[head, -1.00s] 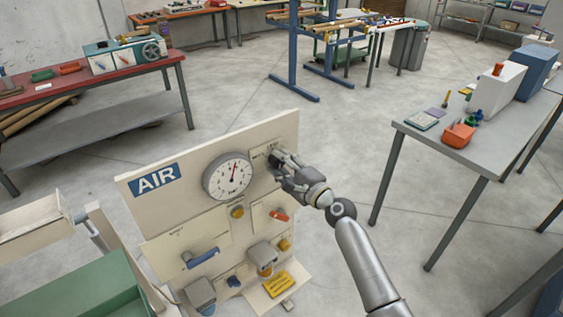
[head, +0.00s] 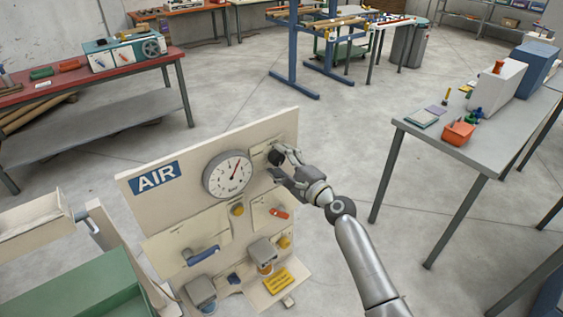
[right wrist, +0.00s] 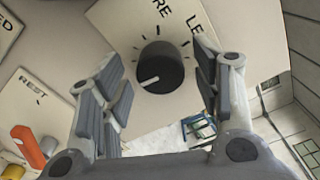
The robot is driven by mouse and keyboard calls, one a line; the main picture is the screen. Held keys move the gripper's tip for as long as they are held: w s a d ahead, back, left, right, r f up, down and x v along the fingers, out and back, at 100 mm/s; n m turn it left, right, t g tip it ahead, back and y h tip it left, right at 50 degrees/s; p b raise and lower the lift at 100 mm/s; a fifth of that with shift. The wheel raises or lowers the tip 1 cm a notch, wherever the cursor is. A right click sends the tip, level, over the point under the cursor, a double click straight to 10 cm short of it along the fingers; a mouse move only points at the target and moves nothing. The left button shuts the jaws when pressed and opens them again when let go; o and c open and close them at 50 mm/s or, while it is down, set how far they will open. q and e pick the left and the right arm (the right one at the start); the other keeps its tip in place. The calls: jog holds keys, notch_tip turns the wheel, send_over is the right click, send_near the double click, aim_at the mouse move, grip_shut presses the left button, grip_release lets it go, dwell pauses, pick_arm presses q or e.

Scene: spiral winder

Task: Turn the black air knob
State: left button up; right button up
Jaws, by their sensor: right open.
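The black air knob (head: 275,157) sits at the upper right of the cream AIR panel (head: 210,141). In the right wrist view the knob (right wrist: 159,68) is round, with a white pointer line toward its lower left and tick marks around it. My right gripper (head: 277,162) is open at the panel. In the right wrist view its two fingers (right wrist: 163,95) stand apart on either side of the knob, with a visible gap on each side. The round gauge (head: 228,175) left of the knob has a red needle pointing up and right. My left gripper is not in view.
The panel also carries a blue lever (head: 203,256), a red switch (head: 279,212) and a yellow label (head: 276,281). A grey table (head: 490,140) with small items stands at the right. A red-topped bench (head: 100,80) is at back left. The floor between is clear.

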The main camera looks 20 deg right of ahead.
jog(key=v, duration=1.2)
dwell(0.4)
jog(key=s+f+n+g+h+b, duration=0.1)
jog(key=s+f+n+g, duration=0.25)
jog(key=f, duration=0.95)
jog(key=s+f+n+g+h+b, duration=0.15)
jog(key=s+f, duration=0.35)
jog(key=f, duration=0.9)
jog(key=s+f+n+g+h+b, duration=0.1)
jog(key=s+f+n+g+h, duration=0.2)
jog(key=f, duration=1)
jog(key=s+f+n+g+b, duration=0.1)
jog(key=s+f+n, duration=0.3)
jog(key=s+f, duration=0.4)
jog(key=s+f+n+g+b, duration=0.1)
jog(key=s+f+n+g, duration=0.3)
jog(key=s, duration=1.3)
jog(key=s+f+n+g+b, duration=0.1)
jog(key=s+f+n+g, duration=0.2)
jog(key=s+f, duration=0.9)
jog(key=shift+s+a+n+h, duration=0.35)
jog(key=shift+n, duration=0.75)
